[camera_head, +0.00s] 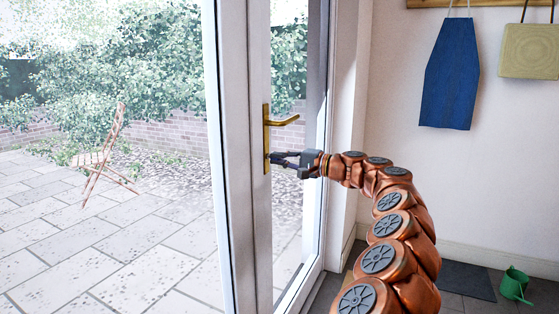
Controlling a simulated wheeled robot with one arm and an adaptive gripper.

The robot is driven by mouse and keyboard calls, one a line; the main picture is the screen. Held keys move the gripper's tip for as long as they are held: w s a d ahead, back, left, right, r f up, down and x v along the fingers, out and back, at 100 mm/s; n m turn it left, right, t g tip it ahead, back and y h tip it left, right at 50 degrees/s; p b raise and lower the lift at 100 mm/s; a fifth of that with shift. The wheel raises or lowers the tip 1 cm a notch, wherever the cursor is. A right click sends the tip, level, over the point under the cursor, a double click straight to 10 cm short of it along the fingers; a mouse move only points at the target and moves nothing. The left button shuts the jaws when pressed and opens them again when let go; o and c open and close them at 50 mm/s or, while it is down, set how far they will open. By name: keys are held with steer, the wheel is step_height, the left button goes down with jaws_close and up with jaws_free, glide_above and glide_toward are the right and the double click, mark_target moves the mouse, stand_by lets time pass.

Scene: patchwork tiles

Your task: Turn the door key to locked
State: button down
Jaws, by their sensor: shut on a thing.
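The white-framed glass door (255,220) stands at the middle of the view. A brass handle plate (267,125) is fixed upright on its frame, with a brass lever (284,121) pointing right. My gripper (272,158) reaches in from the right at the lower part of the plate, below the lever. Its fingers are shut at the keyhole area, on what appears to be the door key. The key is hidden by the fingers and too small to make out, so its angle cannot be told.
A blue apron (451,75) and a pale green bag (530,50) hang on the right wall. A green watering can (515,284) and a dark mat (467,280) are on the floor at lower right. Outside, a folding chair (98,157) stands on the paving.

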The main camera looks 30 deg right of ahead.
steer(key=c, duration=1.3)
jaws_free()
steer(key=v, duration=1.2)
steer(key=shift+f, duration=0.1)
